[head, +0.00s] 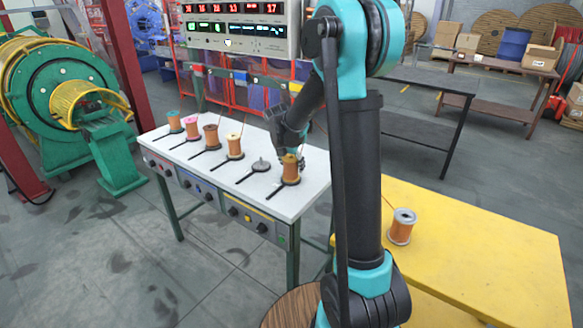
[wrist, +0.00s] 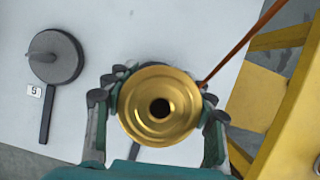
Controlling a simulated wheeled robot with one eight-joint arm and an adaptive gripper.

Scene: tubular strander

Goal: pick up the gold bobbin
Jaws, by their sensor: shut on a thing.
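The gold bobbin (head: 290,169) stands upright at the near right end of the white table, with copper-coloured wire around it. In the wrist view its round gold top flange (wrist: 160,106) with a dark centre hole sits between the fingers. My gripper (head: 296,163) is at the bobbin from behind, its fingers closed around it on both sides. The wrist view shows my gripper (wrist: 158,110) pointing down over it. Whether the bobbin's base touches its holder is hard to tell.
Several other bobbins, including a cream-topped one (head: 234,146), stand in a row to the left. An empty spindle holder (head: 261,166) is beside the gold bobbin. A silver-topped bobbin (head: 402,226) stands on the yellow table (head: 480,250). A wire (wrist: 240,45) runs from the gold bobbin.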

